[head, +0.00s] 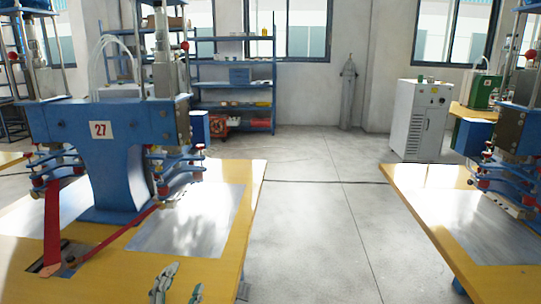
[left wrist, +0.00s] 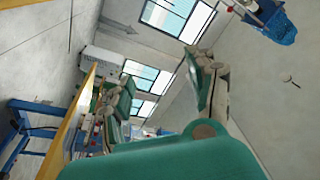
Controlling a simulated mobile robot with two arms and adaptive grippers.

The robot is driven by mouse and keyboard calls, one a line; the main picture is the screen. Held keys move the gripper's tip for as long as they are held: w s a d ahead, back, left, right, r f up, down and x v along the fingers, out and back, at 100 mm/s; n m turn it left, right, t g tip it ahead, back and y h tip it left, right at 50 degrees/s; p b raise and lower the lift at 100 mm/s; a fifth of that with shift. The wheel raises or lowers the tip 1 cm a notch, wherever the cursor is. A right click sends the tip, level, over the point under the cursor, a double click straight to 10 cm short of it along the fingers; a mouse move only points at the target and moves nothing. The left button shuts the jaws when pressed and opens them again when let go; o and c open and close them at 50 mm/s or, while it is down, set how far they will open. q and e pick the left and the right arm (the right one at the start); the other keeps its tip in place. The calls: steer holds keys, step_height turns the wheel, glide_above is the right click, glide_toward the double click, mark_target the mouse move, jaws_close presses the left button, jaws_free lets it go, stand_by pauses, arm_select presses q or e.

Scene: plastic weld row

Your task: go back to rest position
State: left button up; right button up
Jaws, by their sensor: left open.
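My left gripper (head: 182,280) shows at the bottom edge of the head view, in front of the yellow table (head: 130,260). Its two grey-green fingers are apart with nothing between them. In the left wrist view its green and tan fingers (left wrist: 166,92) are spread and empty, with the windows and wall behind them. That view is strongly tilted. My right gripper is in neither view.
Another yellow table (head: 420,205) with a machine stands at right. The floor (head: 310,220) between them is clear. A white cabinet (head: 420,120) stands behind.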

arm_select(q)
steer(key=s+a+f+n+g+y, duration=0.25)
steer(key=s+f+n+g, duration=0.2)
steer(key=f, duration=0.35)
steer(key=s+a+f+n+g+y, duration=0.25)
steer(key=s+f+g, duration=0.2)
steer(key=f, duration=0.25)
steer(key=s+d+f+n+g+h, duration=0.1)
steer(key=s+f+g, duration=0.3)
steer(key=s, duration=0.5)
steer(key=s+d+f+n+g+h, duration=0.1)
steer(key=s+f+g, duration=0.3)
steer(key=s, duration=0.5)
steer(key=s+f+p+x, duration=0.1)
steer(key=s+x, duration=0.2)
steer(key=x, duration=0.9)
steer(key=s+x, duration=0.3)
steer(key=x, duration=0.8)
steer(key=s+a+f+g+p, duration=0.1)
steer(key=s+a+f, duration=0.1)
steer(key=s+f, duration=1.5)
steer(key=shift+a+g, duration=0.2)
steer(key=shift+g, duration=0.2)
